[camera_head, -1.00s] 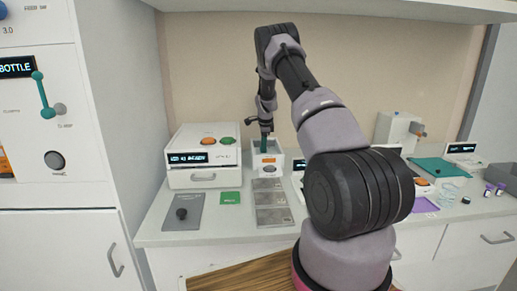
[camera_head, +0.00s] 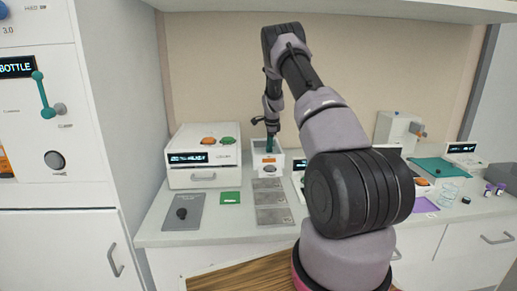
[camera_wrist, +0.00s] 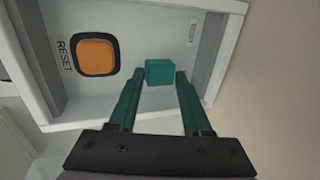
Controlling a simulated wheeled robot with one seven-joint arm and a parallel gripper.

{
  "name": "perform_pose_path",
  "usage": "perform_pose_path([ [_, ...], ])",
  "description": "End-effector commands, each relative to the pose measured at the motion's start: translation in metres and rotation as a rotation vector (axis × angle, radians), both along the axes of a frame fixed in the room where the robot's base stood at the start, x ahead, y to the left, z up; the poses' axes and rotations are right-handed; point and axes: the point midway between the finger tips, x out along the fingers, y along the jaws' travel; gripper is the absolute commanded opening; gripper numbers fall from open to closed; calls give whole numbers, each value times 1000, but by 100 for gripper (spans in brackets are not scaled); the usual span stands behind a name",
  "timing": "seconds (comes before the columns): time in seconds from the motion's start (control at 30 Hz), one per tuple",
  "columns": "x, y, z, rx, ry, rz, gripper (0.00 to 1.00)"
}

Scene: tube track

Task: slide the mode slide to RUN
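The mode slide appears as a small teal block (camera_wrist: 159,72) on a white panel in the wrist view. My gripper (camera_wrist: 159,80) has two teal fingers, open, with their tips at either side of the block. A narrow gap shows between each finger and the block, so it is not clamped. I cannot tell how deep the fingertips reach. In the head view my gripper (camera_head: 270,147) points down into the small white open-topped device (camera_head: 266,172); the slide itself is too small to make out there.
An orange RESET button (camera_wrist: 95,56) sits left of the block, between the panel's raised side walls. A small label (camera_wrist: 192,32) at the right is unreadable. A white instrument with a display (camera_head: 203,180) stands left of the device, and grey plates (camera_head: 272,215) lie in front.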

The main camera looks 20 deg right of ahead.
Motion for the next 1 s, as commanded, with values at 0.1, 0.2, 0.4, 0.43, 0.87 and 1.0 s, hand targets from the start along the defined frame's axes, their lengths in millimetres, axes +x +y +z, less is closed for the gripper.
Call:
perform_pose_path([
  [0.1, -1, -2, -1, -1, 2, -2, 62],
  [0.2, -1, -2, 0, -1, 1, -2, 62],
  [0.4, 0, -1, 4, -1, 0, -1, 62],
  [0.43, 0, -1, 6, -1, -1, -1, 62],
  [0.87, 0, -1, 50, -1, -2, -1, 62],
  [1.0, 0, -1, 62, -1, -1, 0, 62],
])
